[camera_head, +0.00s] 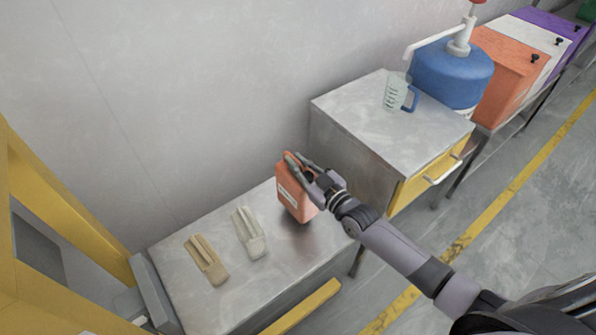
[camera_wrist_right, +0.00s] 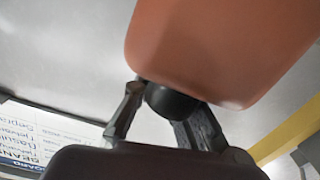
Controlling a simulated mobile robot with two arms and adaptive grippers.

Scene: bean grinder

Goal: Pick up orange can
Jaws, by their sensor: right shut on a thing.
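The orange can (camera_head: 293,196) is a boxy canister with a pale label, at the back right end of the low metal table. My right gripper (camera_head: 299,164) is at its top, shut on its upper part. In the right wrist view the can (camera_wrist_right: 220,45) fills the upper right, and the right gripper (camera_wrist_right: 155,115) has its fingers on either side of a dark round part at the can's end. The can looks roughly upright, with a dark shadow below it; I cannot tell whether it touches the table. My left gripper is not in view.
The low metal table (camera_head: 190,285) also holds a tan scoop-like piece (camera_head: 206,260) and a cream one (camera_head: 248,233). A higher metal cabinet (camera_head: 355,110) to the right carries a measuring jug (camera_head: 395,93) and a blue container (camera_head: 450,75). A wall stands behind.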

